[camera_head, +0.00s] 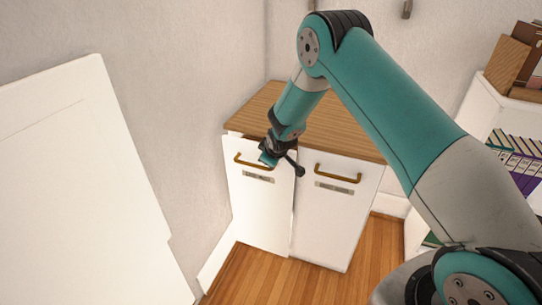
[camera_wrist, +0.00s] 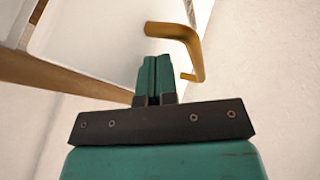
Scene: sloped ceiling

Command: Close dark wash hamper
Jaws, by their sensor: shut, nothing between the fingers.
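A hamper cabinet has a left front (camera_head: 262,210) and a right front (camera_head: 325,225), each with a brass handle and a small label too small to read. The left front stands slightly out from the cabinet at its top; the right front looks flush. I cannot tell from the labels which is the dark wash hamper. My gripper (camera_head: 268,160) is at the top of the left front, by the right end of its handle (camera_head: 246,162). In the wrist view my gripper (camera_wrist: 155,65) is shut and empty, with a brass handle (camera_wrist: 196,55) beside its fingertips, not between them.
The wooden top (camera_head: 330,125) of the cabinet overhangs the fronts. A wall is close on the left, with a white panel (camera_head: 75,190) in the left foreground. A white shelf with binders (camera_head: 520,155) stands at right. Wooden floor (camera_head: 320,288) is clear in front.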

